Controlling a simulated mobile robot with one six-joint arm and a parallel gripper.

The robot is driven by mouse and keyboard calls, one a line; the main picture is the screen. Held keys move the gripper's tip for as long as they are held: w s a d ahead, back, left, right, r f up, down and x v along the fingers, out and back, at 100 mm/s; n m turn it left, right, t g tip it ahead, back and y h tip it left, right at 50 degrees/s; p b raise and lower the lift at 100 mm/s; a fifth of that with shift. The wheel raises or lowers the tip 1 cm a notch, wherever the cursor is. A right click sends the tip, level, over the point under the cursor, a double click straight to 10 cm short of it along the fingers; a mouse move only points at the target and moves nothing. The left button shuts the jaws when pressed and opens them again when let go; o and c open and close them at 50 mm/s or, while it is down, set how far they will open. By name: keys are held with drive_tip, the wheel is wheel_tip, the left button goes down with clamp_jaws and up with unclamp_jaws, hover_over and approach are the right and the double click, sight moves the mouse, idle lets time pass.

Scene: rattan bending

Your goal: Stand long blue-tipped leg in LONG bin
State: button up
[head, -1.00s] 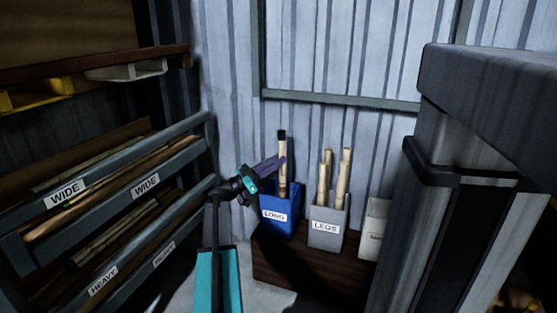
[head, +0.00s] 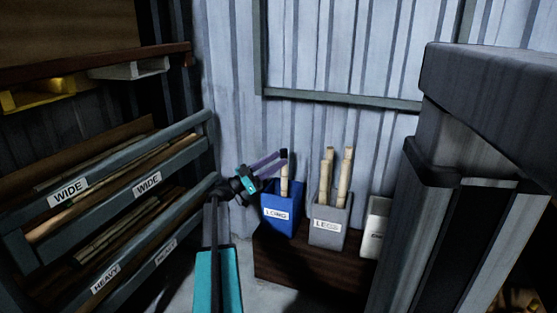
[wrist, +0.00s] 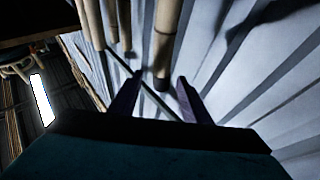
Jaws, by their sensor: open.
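The long pale leg (head: 284,172) stands upright in the blue LONG bin (head: 283,226). Its tip looks nearly black, and its lower part is hidden in the bin. My gripper (head: 279,160) is at the leg's top end, with its purple fingers reaching in from the left. In the wrist view, the leg (wrist: 167,40) and its dark end show between the two spread fingers of my gripper (wrist: 157,88). The fingers are open, with gaps visible on both sides of the leg.
The grey LEGS bin (head: 326,238) with several pale legs stands right of the LONG bin, and a white bin (head: 376,228) stands beyond it. A labelled rack (head: 140,187) lies left, and a large dark-grey cabinet (head: 470,190) lies right.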

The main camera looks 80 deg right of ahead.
drive_tip(key=p+v, duration=0.4)
drive_tip(key=v, duration=0.8)
drive_tip(key=shift+w+a, duration=0.15)
drive_tip(key=shift+a, duration=0.05)
drive_tip(key=shift+f, duration=0.1)
idle(0.9)
